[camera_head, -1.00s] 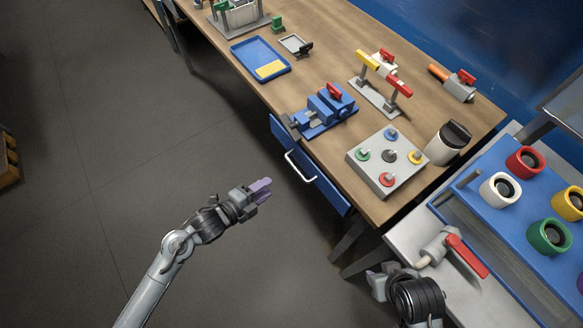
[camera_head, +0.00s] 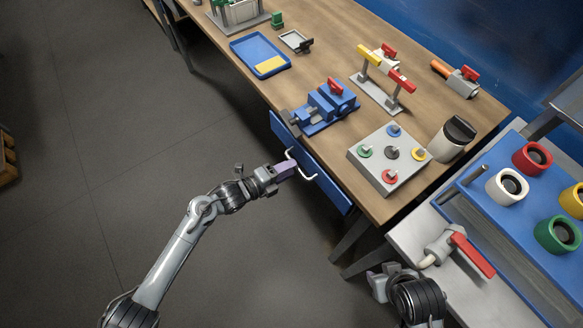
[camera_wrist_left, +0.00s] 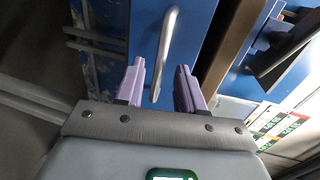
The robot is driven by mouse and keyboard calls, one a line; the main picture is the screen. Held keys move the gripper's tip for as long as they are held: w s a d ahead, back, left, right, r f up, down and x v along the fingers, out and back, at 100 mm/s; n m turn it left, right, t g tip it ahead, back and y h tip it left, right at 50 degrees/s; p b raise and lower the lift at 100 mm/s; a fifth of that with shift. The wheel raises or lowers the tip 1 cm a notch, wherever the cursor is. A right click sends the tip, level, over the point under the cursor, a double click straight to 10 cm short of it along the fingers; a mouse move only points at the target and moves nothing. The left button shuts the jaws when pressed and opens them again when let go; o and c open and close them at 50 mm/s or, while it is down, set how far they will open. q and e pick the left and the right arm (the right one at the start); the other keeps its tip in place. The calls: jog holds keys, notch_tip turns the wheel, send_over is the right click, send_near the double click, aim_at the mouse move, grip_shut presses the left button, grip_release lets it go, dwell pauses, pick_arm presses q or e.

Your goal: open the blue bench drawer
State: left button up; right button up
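The blue bench drawer (camera_head: 327,184) is in the front of the wooden bench and looks shut; its blue front also shows in the left wrist view (camera_wrist_left: 190,45). Its silver bar handle (camera_head: 301,166) stands out from the front. My left gripper (camera_head: 286,170) is at the handle. In the left wrist view its two purple fingers (camera_wrist_left: 159,88) are apart, with the handle (camera_wrist_left: 166,50) reaching between them. I cannot see contact. My right gripper (camera_head: 374,283) is at the lower edge beside the grey stand; its finger gap is not clear.
A blue vise (camera_head: 325,108) stands on the bench above the drawer. A grey box with coloured knobs (camera_head: 372,174) sits near the bench edge. A red-handled valve (camera_head: 440,248) is near my right arm.

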pick_arm(q)
jog(key=shift+x, duration=0.95)
jog(key=shift+c, duration=0.5)
grip_shut()
